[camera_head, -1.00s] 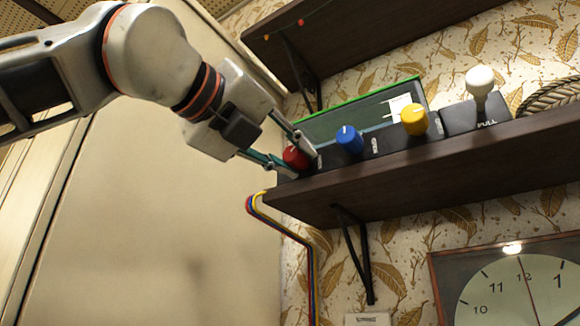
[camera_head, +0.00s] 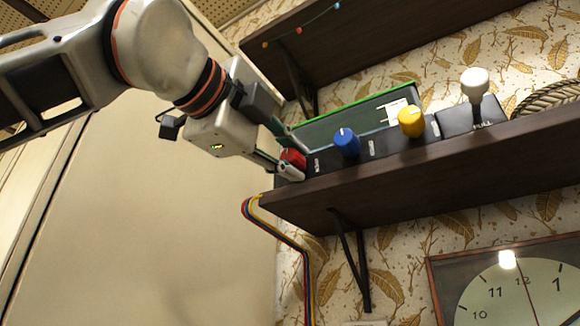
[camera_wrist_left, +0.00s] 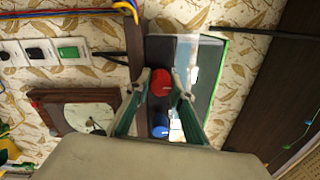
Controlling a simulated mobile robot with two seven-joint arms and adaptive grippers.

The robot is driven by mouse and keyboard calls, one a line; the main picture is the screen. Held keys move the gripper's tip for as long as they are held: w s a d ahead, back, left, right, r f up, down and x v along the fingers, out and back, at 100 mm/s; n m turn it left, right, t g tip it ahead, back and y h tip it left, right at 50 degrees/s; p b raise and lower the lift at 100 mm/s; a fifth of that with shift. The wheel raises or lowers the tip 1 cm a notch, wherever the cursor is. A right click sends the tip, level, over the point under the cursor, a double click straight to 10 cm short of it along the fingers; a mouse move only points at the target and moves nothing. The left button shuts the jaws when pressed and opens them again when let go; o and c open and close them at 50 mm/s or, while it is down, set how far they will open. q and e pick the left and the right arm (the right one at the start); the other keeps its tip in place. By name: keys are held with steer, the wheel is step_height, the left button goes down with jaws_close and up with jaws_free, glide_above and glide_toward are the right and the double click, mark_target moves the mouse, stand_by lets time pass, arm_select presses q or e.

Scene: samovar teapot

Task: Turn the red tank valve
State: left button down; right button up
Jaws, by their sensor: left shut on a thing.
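The red valve knob (camera_head: 293,158) is the leftmost knob on a dark control box on the wooden shelf. My left gripper (camera_head: 291,157) comes in from the left, with one finger behind the knob and one in front. It is shut on the red knob. In the left wrist view the red knob (camera_wrist_left: 161,83) sits between the two fingertips (camera_wrist_left: 161,79). The gripper covers part of the knob in the head view. My right gripper is not in view.
A blue knob (camera_head: 346,142), a yellow knob (camera_head: 411,121) and a white pull knob (camera_head: 475,84) stand to the right along the shelf (camera_head: 420,163). Another shelf (camera_head: 360,30) is above. A clock (camera_head: 515,290) hangs below. Coiled rope (camera_head: 548,97) lies at the right.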

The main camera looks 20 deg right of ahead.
arm_select(q)
steer(key=shift+a+n, duration=0.1)
steer(key=shift+n, duration=0.2)
stand_by(0.4)
steer(key=c, duration=1.8)
jaws_free()
steer(key=v, duration=1.2)
